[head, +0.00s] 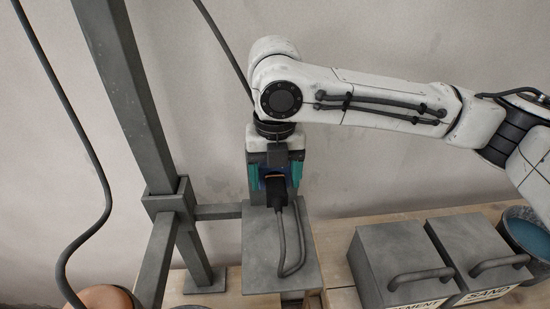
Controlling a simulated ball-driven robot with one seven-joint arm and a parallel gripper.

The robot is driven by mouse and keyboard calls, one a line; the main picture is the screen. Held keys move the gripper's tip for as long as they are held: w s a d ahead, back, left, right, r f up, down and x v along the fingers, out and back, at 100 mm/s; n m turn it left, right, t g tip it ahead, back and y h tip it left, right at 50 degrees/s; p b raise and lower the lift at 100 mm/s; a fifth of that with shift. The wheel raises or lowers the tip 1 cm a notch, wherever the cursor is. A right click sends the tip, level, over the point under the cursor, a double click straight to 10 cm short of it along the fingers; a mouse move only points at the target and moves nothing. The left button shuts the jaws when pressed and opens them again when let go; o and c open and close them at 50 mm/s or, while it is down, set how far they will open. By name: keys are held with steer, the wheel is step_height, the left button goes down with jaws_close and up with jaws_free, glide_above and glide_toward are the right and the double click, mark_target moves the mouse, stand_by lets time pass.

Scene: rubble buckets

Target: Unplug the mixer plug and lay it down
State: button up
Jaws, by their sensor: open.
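My gripper (277,180) points down, with one teal-edged side left and one right of the plug. The gripper is open; I cannot tell whether either finger touches the plug. The socket behind the plug is mostly hidden by my gripper, with a bit of blue showing there.
A grey metal post (128,95) with a crossbar stands left of my gripper. A dark cable (85,140) hangs at far left.

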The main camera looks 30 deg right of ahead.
steer(key=shift+f, duration=0.5)
steer(key=c, duration=1.2)
